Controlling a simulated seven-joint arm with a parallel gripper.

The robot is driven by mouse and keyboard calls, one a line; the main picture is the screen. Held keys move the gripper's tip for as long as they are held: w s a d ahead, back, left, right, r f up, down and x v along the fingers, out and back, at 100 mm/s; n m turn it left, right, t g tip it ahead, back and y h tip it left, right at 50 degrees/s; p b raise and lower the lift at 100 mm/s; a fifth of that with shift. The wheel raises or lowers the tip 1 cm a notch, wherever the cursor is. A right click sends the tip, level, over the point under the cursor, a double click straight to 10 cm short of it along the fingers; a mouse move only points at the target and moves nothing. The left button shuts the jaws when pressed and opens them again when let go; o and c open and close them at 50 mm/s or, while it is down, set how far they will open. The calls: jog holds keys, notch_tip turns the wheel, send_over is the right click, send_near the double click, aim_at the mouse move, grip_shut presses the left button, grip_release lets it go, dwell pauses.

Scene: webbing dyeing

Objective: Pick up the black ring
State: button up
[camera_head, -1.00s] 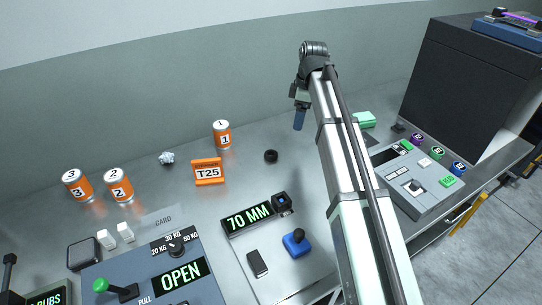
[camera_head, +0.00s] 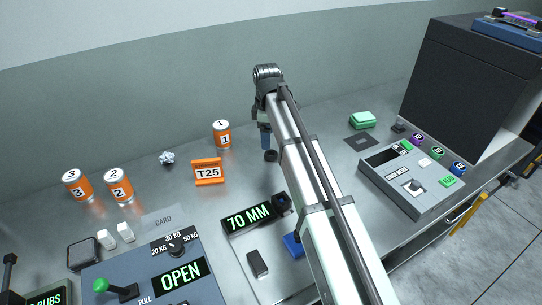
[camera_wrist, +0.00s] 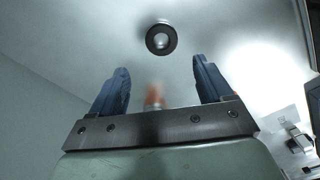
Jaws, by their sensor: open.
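The black ring (camera_head: 271,156) lies flat on the metal table, to the right of the orange can marked 1 (camera_head: 222,134). In the wrist view the ring (camera_wrist: 149,38) shows whole, ahead of the fingertips and roughly centred between them. My gripper (camera_head: 266,141) hangs above the table with its blue fingers pointing down, just over the ring in the head view. In the wrist view my gripper (camera_wrist: 160,78) is open, with nothing between its blue fingers. The fingers do not appear to touch the ring.
A 70 MM display (camera_head: 249,218) stands in front. A green block (camera_head: 362,120) and a control panel (camera_head: 411,183) are to the right. The wall is close behind.

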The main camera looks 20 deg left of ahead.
aim_at(269, 153)
jog(key=shift+s+d+f, duration=0.1)
jog(key=shift+d+f, duration=0.1)
jog(key=shift+f, duration=1.45)
jog(key=shift+s+d+f, duration=0.1)
jog(key=shift+d+f, duration=0.1)
jog(key=shift+f, duration=1.45)
jog(key=shift+c, duration=0.4)
jog(key=c, duration=1)
